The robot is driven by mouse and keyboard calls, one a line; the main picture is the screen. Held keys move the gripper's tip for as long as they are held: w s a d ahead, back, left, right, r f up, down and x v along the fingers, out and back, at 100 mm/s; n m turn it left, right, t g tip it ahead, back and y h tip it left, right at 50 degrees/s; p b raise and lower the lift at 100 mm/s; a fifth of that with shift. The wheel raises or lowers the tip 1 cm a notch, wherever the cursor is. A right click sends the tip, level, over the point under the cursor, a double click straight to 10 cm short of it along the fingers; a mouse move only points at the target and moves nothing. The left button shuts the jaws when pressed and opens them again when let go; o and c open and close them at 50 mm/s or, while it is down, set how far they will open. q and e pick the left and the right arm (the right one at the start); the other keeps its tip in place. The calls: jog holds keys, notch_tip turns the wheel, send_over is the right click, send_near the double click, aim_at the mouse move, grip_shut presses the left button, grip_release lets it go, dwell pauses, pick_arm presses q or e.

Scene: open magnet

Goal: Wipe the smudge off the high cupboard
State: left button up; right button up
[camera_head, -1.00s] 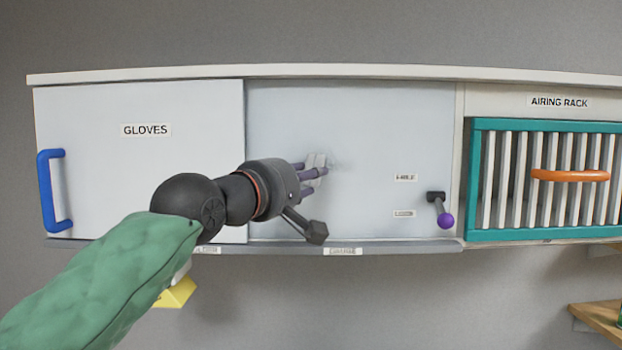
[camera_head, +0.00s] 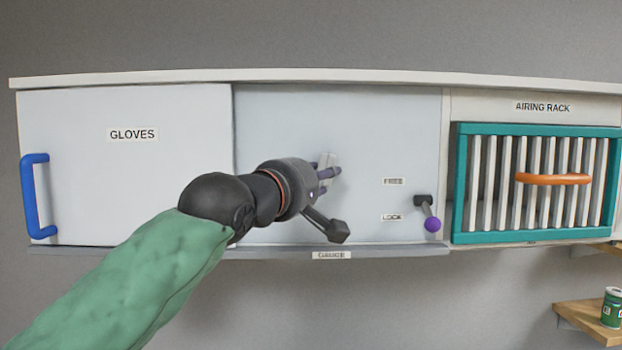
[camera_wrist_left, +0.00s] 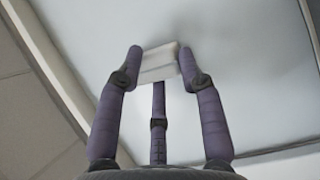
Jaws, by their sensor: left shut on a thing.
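The high cupboard (camera_head: 380,130) has a pale grey middle panel. My left gripper (camera_head: 328,173) is in front of this panel, shut on a small whitish pad (camera_head: 329,158). In the left wrist view the pad (camera_wrist_left: 158,66) sits between the purple fingers of the gripper (camera_wrist_left: 162,68), close to or against the panel; I cannot tell whether it touches. A faint darker patch shows on the panel (camera_wrist_left: 245,60) to the right of the pad, perhaps shading or smudge. No clear smudge shows in the head view; the gripper may hide it. My right gripper is out of view.
A GLOVES door (camera_head: 90,180) with a blue handle (camera_head: 36,195) is at left. The AIRING RACK grille (camera_head: 463,185) has an orange handle (camera_head: 553,179). A green can (camera_head: 612,308) stands on a shelf (camera_head: 580,315).

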pick_arm(q)
jog(key=shift+d, duration=1.7)
jog(key=shift+d, duration=0.15)
jog(key=shift+d+b, duration=0.35)
jog(key=shift+d, duration=1.35)
jog(key=shift+s, duration=0.1)
jog(key=shift+s+b, duration=2.05)
jog(key=shift+s, duration=0.85)
